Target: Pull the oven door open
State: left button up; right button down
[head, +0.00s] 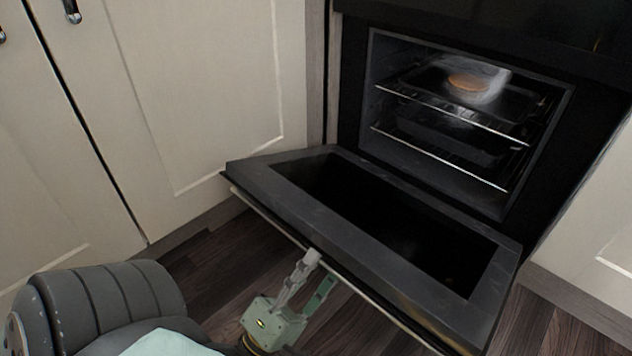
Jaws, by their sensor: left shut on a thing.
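The oven (455,115) is at the upper right, with its dark interior in view. Its door (300,178) is hinged down and stands open, tilted out toward me. A thin handle bar (268,217) runs along the door's outer edge. My left gripper (313,274) is at the middle of that edge, its fingers shut on the handle. The exact contact is partly hidden by the fingers and the door edge. My right gripper is not in view.
Wire racks (450,112) inside the oven hold a dark tray with a round brown item (468,83). Cream cupboard doors (195,85) stand at the left, and a cream panel (600,215) is at the right. Dark wood floor (225,265) lies below the door.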

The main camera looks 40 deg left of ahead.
pick_arm(q)
jog(key=shift+a+f, duration=0.15)
jog(key=shift+f, duration=1.15)
jog(key=shift+r+p, duration=0.1)
jog(key=shift+p, duration=0.2)
jog(key=shift+o, duration=0.2)
